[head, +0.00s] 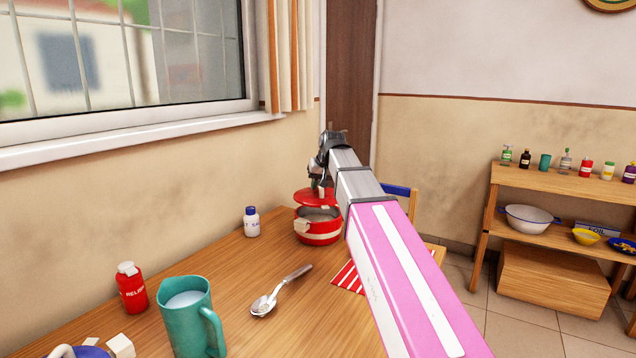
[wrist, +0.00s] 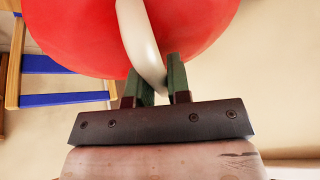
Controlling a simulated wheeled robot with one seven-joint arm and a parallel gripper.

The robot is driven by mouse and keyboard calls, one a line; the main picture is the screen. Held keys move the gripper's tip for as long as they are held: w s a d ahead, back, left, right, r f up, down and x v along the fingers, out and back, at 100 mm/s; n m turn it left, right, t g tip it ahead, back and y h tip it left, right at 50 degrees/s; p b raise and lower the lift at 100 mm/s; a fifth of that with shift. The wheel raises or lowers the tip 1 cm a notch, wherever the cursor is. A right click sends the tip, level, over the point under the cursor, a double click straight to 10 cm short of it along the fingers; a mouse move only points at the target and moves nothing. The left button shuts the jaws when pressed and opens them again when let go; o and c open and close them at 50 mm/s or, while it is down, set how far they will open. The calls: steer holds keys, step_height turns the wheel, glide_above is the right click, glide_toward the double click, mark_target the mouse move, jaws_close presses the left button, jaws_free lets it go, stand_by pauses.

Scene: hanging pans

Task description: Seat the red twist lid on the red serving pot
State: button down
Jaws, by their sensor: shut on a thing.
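The red serving pot (head: 318,232), with a pale band, stands on the wooden table near its far end. The red twist lid (head: 316,197) is just above the pot, with the pot's opening showing below it. In the wrist view the lid (wrist: 75,35) fills the top, with a curved white handle (wrist: 140,45). My gripper (head: 318,180) is above the pot. In the wrist view my gripper (wrist: 163,85) is shut on the lid's handle. My arm hides part of the pot's right side in the head view.
A white bottle with a blue cap (head: 251,222) stands left of the pot. A spoon (head: 280,290), a red bottle (head: 131,288) and a teal mug (head: 190,315) are nearer. A red-striped cloth (head: 346,277) lies partly under my arm. A shelf (head: 555,180) stands at right.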

steer(key=shift+f, duration=2.8)
steer(key=c, duration=1)
jaws_free()
